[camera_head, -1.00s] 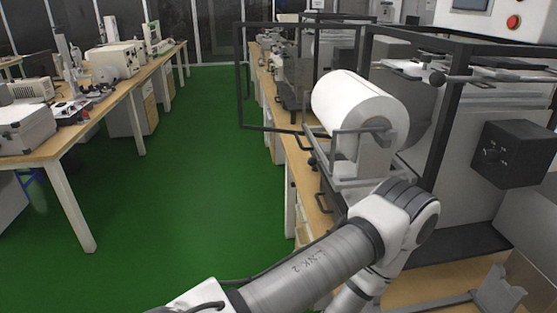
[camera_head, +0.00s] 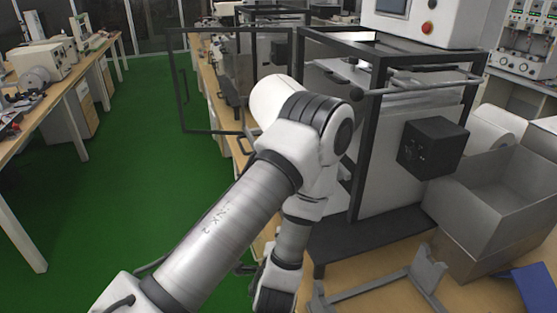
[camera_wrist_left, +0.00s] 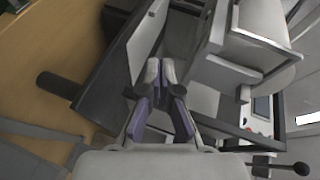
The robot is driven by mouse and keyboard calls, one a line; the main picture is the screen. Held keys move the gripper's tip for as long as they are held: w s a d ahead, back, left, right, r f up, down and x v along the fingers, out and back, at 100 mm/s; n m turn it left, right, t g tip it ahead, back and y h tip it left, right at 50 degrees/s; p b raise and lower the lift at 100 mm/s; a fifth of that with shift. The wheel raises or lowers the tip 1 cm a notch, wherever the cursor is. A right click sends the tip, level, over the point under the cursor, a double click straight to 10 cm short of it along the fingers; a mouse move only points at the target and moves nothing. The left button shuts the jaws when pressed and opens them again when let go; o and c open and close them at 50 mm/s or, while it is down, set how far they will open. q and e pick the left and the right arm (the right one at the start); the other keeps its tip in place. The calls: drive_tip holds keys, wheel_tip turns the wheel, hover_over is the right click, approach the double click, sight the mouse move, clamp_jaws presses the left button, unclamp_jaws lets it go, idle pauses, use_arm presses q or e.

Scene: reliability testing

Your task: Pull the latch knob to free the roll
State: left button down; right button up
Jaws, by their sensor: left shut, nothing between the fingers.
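The white roll (camera_head: 273,97) shows in the head view at the machine's left side, partly hidden behind my left arm. A black ball knob (camera_head: 356,94) sits on the end of a grey rod at the machine's front frame; I cannot tell whether it is the latch knob. A similar black knob on a rod shows at the lower right of the left wrist view (camera_wrist_left: 302,168), apart from the fingers. My left gripper (camera_wrist_left: 161,70) is shut and empty in that view, over the machine's dark base plate. Its fingers are not visible in the head view. My right gripper is not in view.
The machine's black frame (camera_head: 367,150) and black box (camera_head: 432,147) stand right of my arm. An open grey box (camera_head: 495,190) and a grey bracket (camera_head: 425,268) are on the wooden bench. Green floor (camera_head: 130,215) lies clear at left.

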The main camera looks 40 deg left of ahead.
use_arm(q)
wheel_tip(320, 180, up, 10)
drive_tip(key=a+m+t+y+p, duration=0.1)
drive_tip(key=y, duration=0.1)
drive_tip(key=shift+w+a+f+t+y, duration=0.2)
drive_tip(key=shift+w+a+t+y, duration=0.1)
drive_tip(key=shift+a+y, duration=0.1)
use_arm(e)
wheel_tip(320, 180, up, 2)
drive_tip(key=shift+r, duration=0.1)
use_arm(q)
drive_tip(key=shift+b+x, duration=5)
drive_tip(key=shift+b, duration=1.15)
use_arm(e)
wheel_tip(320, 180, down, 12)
